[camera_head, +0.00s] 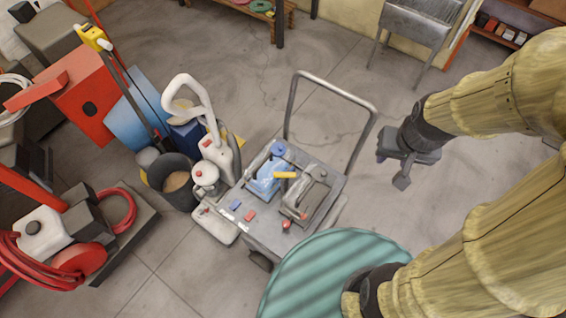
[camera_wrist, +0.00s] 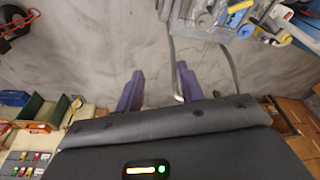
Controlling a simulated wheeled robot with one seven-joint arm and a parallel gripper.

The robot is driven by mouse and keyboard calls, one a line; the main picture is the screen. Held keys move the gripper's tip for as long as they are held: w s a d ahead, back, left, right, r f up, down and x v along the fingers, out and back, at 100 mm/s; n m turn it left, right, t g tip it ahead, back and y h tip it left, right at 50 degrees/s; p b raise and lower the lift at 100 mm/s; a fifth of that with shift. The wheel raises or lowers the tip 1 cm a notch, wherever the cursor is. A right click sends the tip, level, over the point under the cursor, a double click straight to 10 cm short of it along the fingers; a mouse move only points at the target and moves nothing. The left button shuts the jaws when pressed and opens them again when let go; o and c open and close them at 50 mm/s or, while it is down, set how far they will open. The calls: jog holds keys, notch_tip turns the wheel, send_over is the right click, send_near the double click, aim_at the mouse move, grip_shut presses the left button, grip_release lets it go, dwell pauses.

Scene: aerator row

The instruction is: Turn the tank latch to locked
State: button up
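A grey wheeled machine (camera_head: 262,212) with a tall push handle (camera_head: 372,125) stands mid-floor. On its top are a blue part (camera_head: 268,178), a short yellow lever (camera_head: 285,175), a dark grey lidded part (camera_head: 312,198) and small red and blue pieces. I cannot tell for certain which part is the tank latch, or its setting. My gripper (camera_head: 398,172) hangs over bare floor, right of the push handle and apart from the machine.
A white upright nozzle (camera_head: 200,105) and dark bucket (camera_head: 175,182) stand left of the machine. A teal round surface (camera_head: 325,275) is in front. Red equipment (camera_head: 75,95) and a red hose (camera_head: 125,208) fill the left.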

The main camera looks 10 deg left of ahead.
jog(key=w+a+f+n+g+h+b, duration=0.1)
jog(key=w+a+f+n, duration=0.25)
jog(key=a+n, duration=0.35)
jog(key=w+a+f+n+g+h, duration=0.15)
jog(key=w+a+n, duration=0.25)
jog(key=a, duration=0.5)
jog(key=s+a+f+n+h, duration=0.1)
jog(key=a+f+n, duration=0.3)
jog(key=a, duration=0.4)
jog(key=s+a+f+n+h+b, duration=0.1)
jog(key=a+f+n, duration=0.3)
jog(key=a, duration=0.5)
jog(key=shift+n+t, duration=0.35)
jog(key=shift+n, duration=0.25)
jog(key=shift+f, duration=0.15)
jog(key=p, duration=0.4)
send_near(284, 174)
jog(key=x, duration=0.8)
jog(key=shift+c, duration=0.5)
